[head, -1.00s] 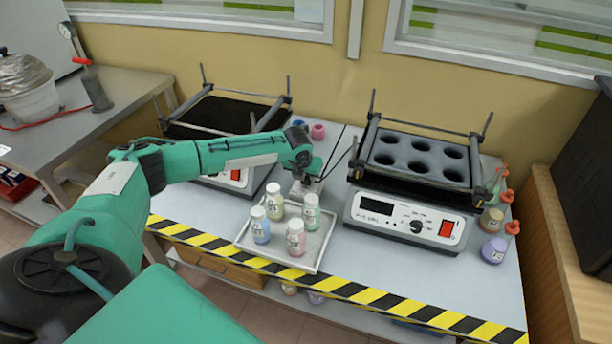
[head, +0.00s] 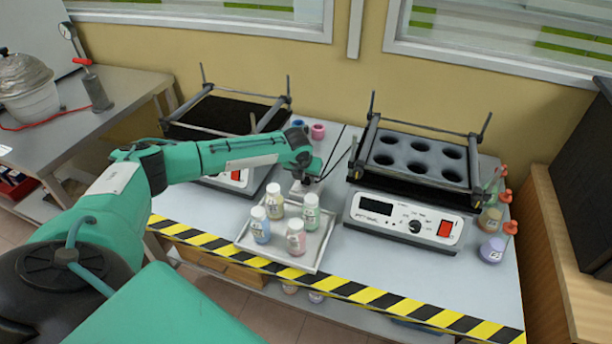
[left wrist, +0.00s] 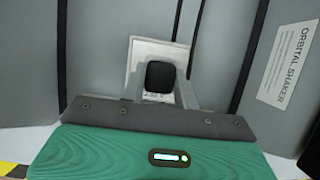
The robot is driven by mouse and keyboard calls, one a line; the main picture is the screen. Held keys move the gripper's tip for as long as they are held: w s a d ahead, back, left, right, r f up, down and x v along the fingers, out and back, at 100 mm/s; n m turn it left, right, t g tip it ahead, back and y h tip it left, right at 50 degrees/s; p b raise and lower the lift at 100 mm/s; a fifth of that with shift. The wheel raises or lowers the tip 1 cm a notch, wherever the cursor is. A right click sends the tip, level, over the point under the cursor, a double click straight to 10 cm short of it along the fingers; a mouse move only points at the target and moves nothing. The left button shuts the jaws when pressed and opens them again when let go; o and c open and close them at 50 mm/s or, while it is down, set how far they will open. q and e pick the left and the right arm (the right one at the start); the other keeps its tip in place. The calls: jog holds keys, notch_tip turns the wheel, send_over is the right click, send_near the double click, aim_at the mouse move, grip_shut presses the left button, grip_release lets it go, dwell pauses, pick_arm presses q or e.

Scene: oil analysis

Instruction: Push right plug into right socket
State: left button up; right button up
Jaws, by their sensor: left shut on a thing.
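My left gripper (head: 308,182) is low over the table between the two shakers, behind the tray of bottles. In the left wrist view its fingers (left wrist: 160,88) are shut on a black plug (left wrist: 160,76). A pale square socket plate (left wrist: 136,55) shows directly behind the plug. The plug covers the middle of the plate, so I cannot tell whether its pins are in a socket hole. In the head view the plug is hidden at the gripper, and a pale socket block (head: 301,192) shows only partly below it. My right gripper is out of view.
The right orbital shaker (head: 405,215) stands close to the right of my gripper, and the left shaker (head: 258,180) to the left. A tray (head: 318,255) with several bottles is in front. A dark cable (head: 338,158) runs beside the gripper.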

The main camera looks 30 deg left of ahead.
pick_arm(q)
jog(key=shift+r+p, duration=0.1)
jog(key=shift+p, duration=0.4)
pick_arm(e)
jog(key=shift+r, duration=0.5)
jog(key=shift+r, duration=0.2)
pick_arm(q)
jog(key=shift+p, duration=0.45)
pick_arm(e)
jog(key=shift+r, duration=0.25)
pick_arm(q)
jog(key=shift+f, duration=0.6)
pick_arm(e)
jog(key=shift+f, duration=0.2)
pick_arm(q)
jog(key=o, duration=1)
jog(key=shift+r, duration=0.2)
jog(key=b+v, duration=0.1)
jog(key=v, duration=1.2)
jog(key=shift+s+d+r, duration=0.1)
jog(key=shift+s, duration=0.05)
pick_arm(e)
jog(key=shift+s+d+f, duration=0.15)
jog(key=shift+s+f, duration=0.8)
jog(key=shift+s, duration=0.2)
